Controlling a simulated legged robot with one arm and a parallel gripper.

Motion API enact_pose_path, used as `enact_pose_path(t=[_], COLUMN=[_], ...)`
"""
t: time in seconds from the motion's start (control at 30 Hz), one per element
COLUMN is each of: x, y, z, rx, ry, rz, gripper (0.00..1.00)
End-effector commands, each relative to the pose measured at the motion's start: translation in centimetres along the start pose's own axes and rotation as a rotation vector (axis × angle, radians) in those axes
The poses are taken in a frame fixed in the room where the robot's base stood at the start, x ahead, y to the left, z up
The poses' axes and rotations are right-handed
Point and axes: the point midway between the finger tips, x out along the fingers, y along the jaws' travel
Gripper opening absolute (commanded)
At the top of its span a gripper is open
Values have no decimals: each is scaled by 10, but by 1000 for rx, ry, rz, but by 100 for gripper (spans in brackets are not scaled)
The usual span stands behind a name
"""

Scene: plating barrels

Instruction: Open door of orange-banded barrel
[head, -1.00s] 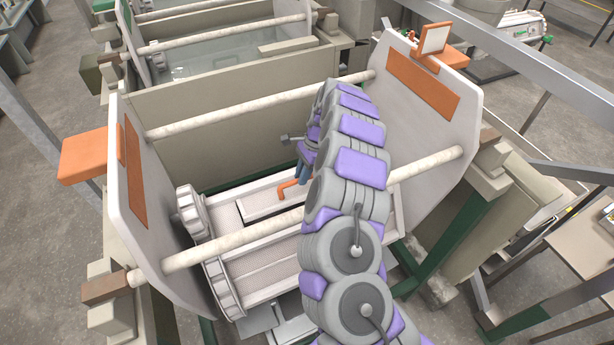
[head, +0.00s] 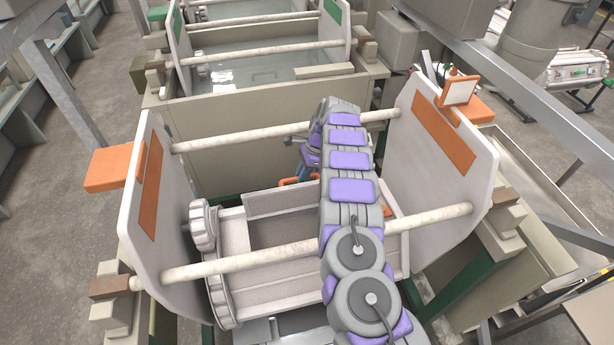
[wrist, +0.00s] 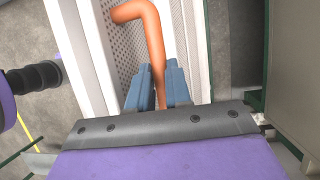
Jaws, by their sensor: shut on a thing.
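The orange-banded barrel (head: 225,300) lies between two pale end plates with orange bands (head: 150,188), below white cross bars. Its door (head: 277,200) is a pale panel, standing tilted up at the far side of a wide opening (head: 280,232) that shows the grey interior. In the wrist view, my gripper (wrist: 160,78) has its blue fingers shut on the orange door handle (wrist: 148,32), beside a perforated pale panel (wrist: 125,50). In the head view, the handle (head: 289,182) is partly hidden behind my arm, which also covers the barrel's right part.
A beige tank wall (head: 240,155) stands behind the barrel. Another tank with liquid (head: 260,68) and green-banded plates lies farther back. The near white cross bar (head: 205,268) runs close under my arm. A grey overhead beam (head: 530,85) crosses at the right.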

Motion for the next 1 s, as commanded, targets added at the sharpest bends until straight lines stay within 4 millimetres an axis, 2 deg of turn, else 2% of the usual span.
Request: enact_pose_path(t=[0.2,0.83,0.87,1.0], x=[7,8,8,6], y=[-4,-7,-7,-7], z=[-2,-4,-4,-2], rx=[1,4,4,2], ry=[-5,-3,-3,-4], rz=[14,16,16,12], gripper=[0,0,22,35])
